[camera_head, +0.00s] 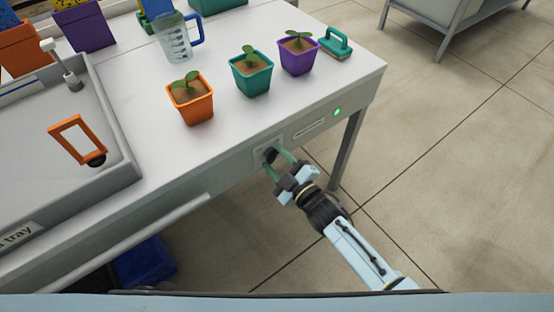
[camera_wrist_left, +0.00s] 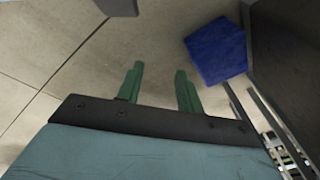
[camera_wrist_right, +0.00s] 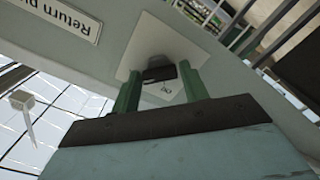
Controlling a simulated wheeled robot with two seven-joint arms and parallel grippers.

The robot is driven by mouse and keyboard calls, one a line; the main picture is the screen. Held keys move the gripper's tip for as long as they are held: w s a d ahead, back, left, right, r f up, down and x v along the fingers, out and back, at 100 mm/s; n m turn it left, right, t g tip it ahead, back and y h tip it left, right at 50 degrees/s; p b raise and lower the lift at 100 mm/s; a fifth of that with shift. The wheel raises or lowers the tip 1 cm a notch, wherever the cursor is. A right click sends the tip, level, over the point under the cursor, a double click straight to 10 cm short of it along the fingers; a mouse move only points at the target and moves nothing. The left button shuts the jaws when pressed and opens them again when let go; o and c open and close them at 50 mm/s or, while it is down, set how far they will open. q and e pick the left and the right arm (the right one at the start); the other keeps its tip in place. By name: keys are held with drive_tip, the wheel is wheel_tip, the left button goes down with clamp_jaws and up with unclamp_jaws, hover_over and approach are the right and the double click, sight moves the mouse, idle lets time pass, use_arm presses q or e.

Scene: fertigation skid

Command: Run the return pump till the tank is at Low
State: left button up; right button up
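A dark rotary knob (camera_head: 269,154) sits on a pale square plate on the bench front; the right wrist view shows its plate (camera_wrist_right: 140,52) beside a label (camera_wrist_right: 62,14) reading "Return pu…", cut off. My right gripper (camera_head: 276,164) is at the knob, its green fingers apart with the knob at their tips; whether they touch it is unclear. A green light (camera_head: 336,112) glows right of the knob. My left gripper (camera_wrist_left: 158,80) is open and empty over the floor, outside the head view. I cannot identify the tank or its level mark.
A grey tray (camera_head: 113,130) at left holds an orange frame (camera_head: 78,139) and a white-topped fitting. The bench carries a graduated jug (camera_head: 176,42), orange (camera_head: 190,104), teal (camera_head: 251,76) and purple (camera_head: 298,55) seedling pots, and a teal brush (camera_head: 336,43). A blue box (camera_head: 143,262) lies below.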

drive_tip(key=shift+o, duration=1.4)
drive_tip(key=shift+s+d, duration=0.2)
drive_tip(key=shift+s, duration=0.05)
use_arm(q)
drive_tip(key=s+a+f+p, duration=0.1)
drive_tip(key=s+f+p, duration=0.2)
drive_tip(key=s, duration=0.4)
drive_tip(key=shift+f+g, duration=0.4)
drive_tip(key=shift+f, duration=0.5)
use_arm(e)
drive_tip(key=v, duration=1.2)
drive_tip(key=shift+s+d, duration=0.2)
drive_tip(key=shift+s, duration=0.1)
use_arm(q)
drive_tip(key=shift+s+a, duration=0.1)
